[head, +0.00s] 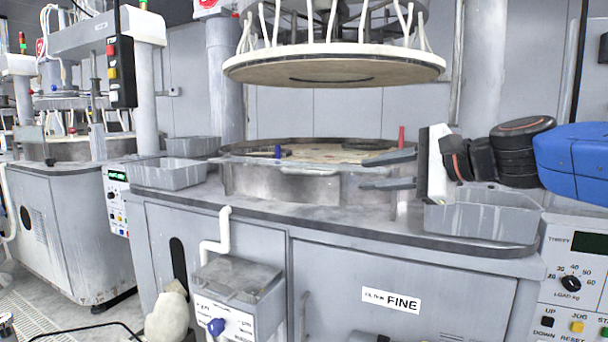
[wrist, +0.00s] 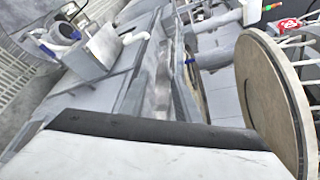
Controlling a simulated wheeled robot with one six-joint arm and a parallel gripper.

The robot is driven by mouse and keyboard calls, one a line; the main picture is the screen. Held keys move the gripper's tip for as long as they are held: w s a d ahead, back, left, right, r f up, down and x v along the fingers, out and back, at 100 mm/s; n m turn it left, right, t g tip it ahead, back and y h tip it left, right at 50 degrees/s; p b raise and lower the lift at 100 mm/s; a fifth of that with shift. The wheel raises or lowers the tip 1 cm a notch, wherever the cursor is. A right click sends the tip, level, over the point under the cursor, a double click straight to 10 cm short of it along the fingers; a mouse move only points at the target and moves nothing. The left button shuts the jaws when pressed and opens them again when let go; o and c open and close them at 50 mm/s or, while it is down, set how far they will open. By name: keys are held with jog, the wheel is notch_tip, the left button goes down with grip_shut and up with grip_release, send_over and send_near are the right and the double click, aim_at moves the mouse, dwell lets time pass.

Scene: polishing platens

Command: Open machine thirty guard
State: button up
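Machine thirty (head: 400,260) stands in front of me, with a FINE label on its cabinet. Its guard (head: 265,182) is a low grey curved wall around the front of the lower platen (head: 330,150), with a pale handle bar on its front. The guard looks closed across the front. My gripper (head: 363,173) is at the guard's right front, right of the handle. Its two dark fingers are apart, one above the other, pointing left, with nothing visible between them. Whether they touch the guard I cannot tell.
The upper platen (head: 335,68) hangs above the lower one and shows large in the wrist view (wrist: 270,90). Grey trays stand left (head: 165,174) and right (head: 480,218) of the guard. A panel (head: 575,280) marked THIRTY is at the right. Another machine (head: 70,230) stands left.

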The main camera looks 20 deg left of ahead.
aim_at(312, 172)
jog(key=shift+m, duration=0.3)
jog(key=x, duration=0.6)
jog(key=r+x, duration=0.1)
jog(key=x, duration=0.5)
jog(key=r+x, duration=0.1)
jog(key=x, duration=0.5)
jog(key=shift+w+a+r, duration=0.1)
jog(key=shift+a+r, duration=0.05)
jog(key=shift+a, duration=0.45)
grip_shut()
